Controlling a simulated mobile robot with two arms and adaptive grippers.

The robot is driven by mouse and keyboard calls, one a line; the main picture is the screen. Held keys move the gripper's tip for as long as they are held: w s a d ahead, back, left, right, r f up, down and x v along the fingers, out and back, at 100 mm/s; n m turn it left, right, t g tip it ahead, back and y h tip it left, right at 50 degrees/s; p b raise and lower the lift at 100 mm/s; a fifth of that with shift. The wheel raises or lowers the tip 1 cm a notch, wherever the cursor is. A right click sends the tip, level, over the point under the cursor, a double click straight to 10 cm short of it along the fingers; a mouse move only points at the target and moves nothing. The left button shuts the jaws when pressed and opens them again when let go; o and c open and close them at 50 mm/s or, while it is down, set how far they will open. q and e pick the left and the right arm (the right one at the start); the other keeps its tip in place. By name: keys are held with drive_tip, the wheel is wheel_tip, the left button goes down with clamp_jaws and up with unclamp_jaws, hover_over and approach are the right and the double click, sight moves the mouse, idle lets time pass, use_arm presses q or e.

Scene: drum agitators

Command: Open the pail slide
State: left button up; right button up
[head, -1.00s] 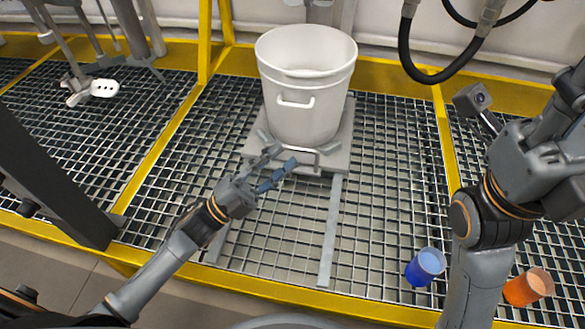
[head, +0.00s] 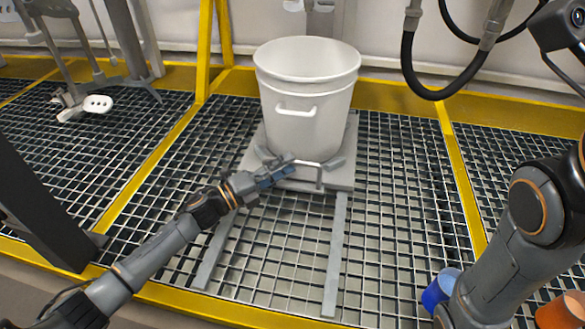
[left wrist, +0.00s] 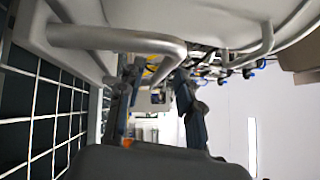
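The pail slide is a grey plate (head: 342,172) on two rails (head: 335,255), with a white pail (head: 305,125) standing upright on it. A thin bar handle (head: 320,178) runs along the plate's front edge. My left gripper (head: 287,170) is at this handle, covering its left part. In the left wrist view the handle (left wrist: 115,40) crosses close in front of the two spread fingers (left wrist: 157,90). The fingers look open; whether they touch the bar I cannot tell. My right gripper is out of view; only its arm shows at the right.
The rails run toward me over open grating (head: 275,255), clear in front of the plate. A blue cup (head: 440,288) and an orange cup (head: 562,312) stand at lower right, partly hidden or cut off. A yellow post (head: 207,45) and black hoses (head: 408,65) are behind.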

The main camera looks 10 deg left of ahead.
use_arm(q)
drive_tip(key=shift+b+x, duration=0.35)
drive_tip(key=shift+x, duration=1)
clamp_jaws()
